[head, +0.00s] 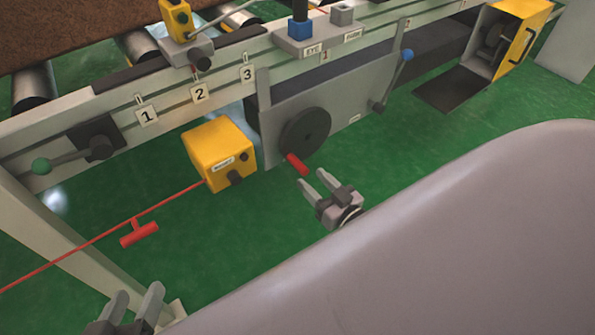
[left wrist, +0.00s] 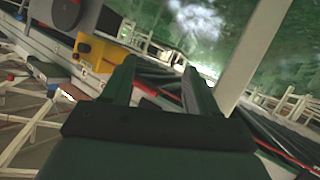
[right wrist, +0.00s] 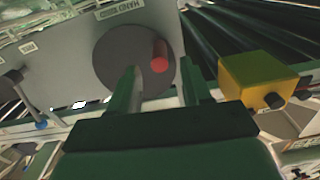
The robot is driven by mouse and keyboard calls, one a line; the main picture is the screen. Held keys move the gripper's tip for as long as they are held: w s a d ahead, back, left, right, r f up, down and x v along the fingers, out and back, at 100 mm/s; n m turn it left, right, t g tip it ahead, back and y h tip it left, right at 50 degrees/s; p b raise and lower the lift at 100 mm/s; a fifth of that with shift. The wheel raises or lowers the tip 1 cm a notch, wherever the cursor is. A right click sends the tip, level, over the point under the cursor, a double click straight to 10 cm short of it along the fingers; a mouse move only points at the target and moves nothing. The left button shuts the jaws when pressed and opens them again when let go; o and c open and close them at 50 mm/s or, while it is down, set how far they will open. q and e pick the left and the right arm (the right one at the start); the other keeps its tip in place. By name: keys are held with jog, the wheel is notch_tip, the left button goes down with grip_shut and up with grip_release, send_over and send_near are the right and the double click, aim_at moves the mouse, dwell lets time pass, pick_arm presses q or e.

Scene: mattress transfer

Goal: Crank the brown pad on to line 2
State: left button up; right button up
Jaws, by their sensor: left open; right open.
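The brown pad (head: 75,32) lies on rollers at the upper left of the head view. Plates 1, 2 (head: 201,94) and 3 hang along the pale rail in front of it. A dark crank disc (head: 310,128) with a red handle (head: 297,164) is on the grey panel; the handle is at the disc's lower left in the head view. My right gripper (head: 313,180) is open, just short of the handle; the right wrist view shows the handle (right wrist: 160,55) ahead of its empty fingers. My left gripper (head: 137,296) is open and empty at the bottom left.
A yellow box (head: 216,155) stands left of the disc, with a red cord (head: 90,243) and red T-grip (head: 139,234) running left. A blue-knobbed lever (head: 393,82) is right of the disc. A green-knobbed lever (head: 70,158) is at left.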

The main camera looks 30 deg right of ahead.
aim_at(289, 156)
jog(key=w+b, duration=0.1)
jog(key=w, duration=0.2)
jog(key=w+b, duration=0.1)
jog(key=w, duration=0.1)
jog(key=shift+w+a+f, duration=0.1)
jog(key=shift+w+a, duration=0.1)
jog(key=shift+w, duration=0.9)
pick_arm(q)
jog(key=shift+w+d+f+h, duration=0.1)
jog(key=shift+d+h, duration=0.25)
jog(key=shift+d, duration=0.15)
jog(key=shift+w+d+f+h, duration=0.1)
jog(key=shift+d+h, duration=0.25)
jog(key=shift+d, duration=0.1)
pick_arm(e)
jog(key=shift+c, duration=0.3)
pick_arm(q)
jog(key=shift+r, duration=0.1)
pick_arm(e)
grip_shut()
